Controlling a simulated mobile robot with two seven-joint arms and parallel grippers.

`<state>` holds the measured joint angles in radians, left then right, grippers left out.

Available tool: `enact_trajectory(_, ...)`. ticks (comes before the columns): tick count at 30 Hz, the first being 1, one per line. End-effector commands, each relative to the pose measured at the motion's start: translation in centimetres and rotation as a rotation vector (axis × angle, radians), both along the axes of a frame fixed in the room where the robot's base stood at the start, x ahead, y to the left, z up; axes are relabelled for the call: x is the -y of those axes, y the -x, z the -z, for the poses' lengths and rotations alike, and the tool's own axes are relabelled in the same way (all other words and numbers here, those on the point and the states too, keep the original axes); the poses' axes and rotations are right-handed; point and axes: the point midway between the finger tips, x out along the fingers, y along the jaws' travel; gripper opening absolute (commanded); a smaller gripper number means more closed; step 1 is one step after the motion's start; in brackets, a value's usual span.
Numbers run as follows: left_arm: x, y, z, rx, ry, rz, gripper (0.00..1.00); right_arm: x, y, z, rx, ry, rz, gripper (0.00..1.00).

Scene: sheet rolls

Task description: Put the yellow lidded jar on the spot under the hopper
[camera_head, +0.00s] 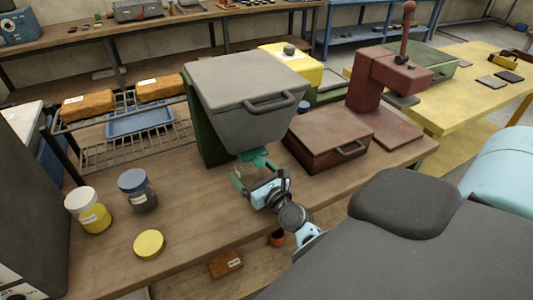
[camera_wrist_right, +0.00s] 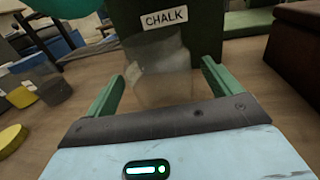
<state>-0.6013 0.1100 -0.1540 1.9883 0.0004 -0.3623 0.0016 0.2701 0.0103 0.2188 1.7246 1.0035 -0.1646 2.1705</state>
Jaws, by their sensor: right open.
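A clear, pale jar (camera_wrist_right: 162,80) stands between the fingers of my right gripper (camera_wrist_right: 163,73) in the right wrist view. The right gripper (camera_head: 254,174) is open, with a green finger on each side of the jar, just below the hopper. The grey hopper (camera_head: 235,95) has a teal outlet (camera_head: 258,158) above the gripper. A flat yellow lid (camera_head: 149,244) lies on the bench at the front left; it also shows in the right wrist view (camera_wrist_right: 11,140). The spot under the hopper is hidden. My left gripper is not in view.
A white-lidded jar with yellow contents (camera_head: 91,215) and a blue-lidded jar (camera_head: 138,192) stand left on the bench (camera_head: 190,225). A green panel labelled CHALK (camera_wrist_right: 164,18) is behind the clear jar. A brown box (camera_head: 325,140) and a red press (camera_head: 375,85) stand right.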

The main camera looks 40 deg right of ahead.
Motion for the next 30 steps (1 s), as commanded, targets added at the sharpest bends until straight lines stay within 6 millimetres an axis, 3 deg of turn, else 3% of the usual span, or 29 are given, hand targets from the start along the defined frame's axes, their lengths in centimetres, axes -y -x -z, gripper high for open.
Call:
enact_trajectory(6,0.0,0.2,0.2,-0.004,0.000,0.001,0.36,-0.4,4.5,0.2,-0.003,0.001,0.000,0.90)
enact_trajectory(12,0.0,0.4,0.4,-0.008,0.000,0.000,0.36,-0.6,7.2,0.2,-0.003,0.002,0.000,0.90)
enact_trajectory(18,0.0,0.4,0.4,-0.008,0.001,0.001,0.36,-0.7,8.3,0.0,0.000,0.000,0.000,0.90)
enact_trajectory(30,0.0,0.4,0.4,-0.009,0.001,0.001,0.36,-0.7,8.3,0.0,0.000,0.000,0.000,0.90)
